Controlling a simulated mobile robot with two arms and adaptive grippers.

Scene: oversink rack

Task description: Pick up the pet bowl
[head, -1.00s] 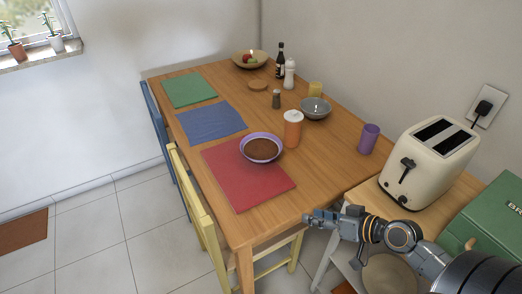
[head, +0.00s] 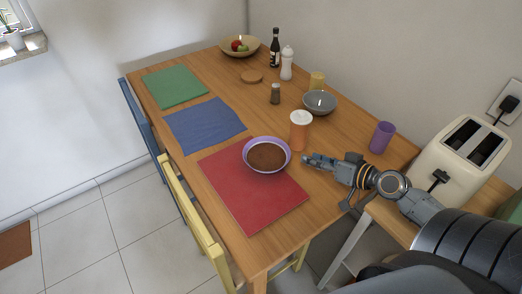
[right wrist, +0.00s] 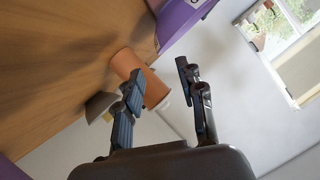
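The pet bowl (head: 284,146) is purple with brown contents. It stands upright on the red placemat (head: 250,205) near the table's front end. In the right wrist view, its purple side (right wrist: 180,18) shows at the top, just beyond the fingertips. My right gripper (head: 306,160) is over the table, just right of the bowl and apart from it. In the right wrist view, its two fingers (right wrist: 160,75) are spread with nothing between them. My left gripper is out of view.
An orange canister with a white lid (head: 300,132) stands close behind my right gripper. A grey bowl (head: 320,104), a purple cup (head: 382,137) and a toaster (head: 455,155) are to the right. A yellow chair (head: 190,215) stands at the table's left side.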

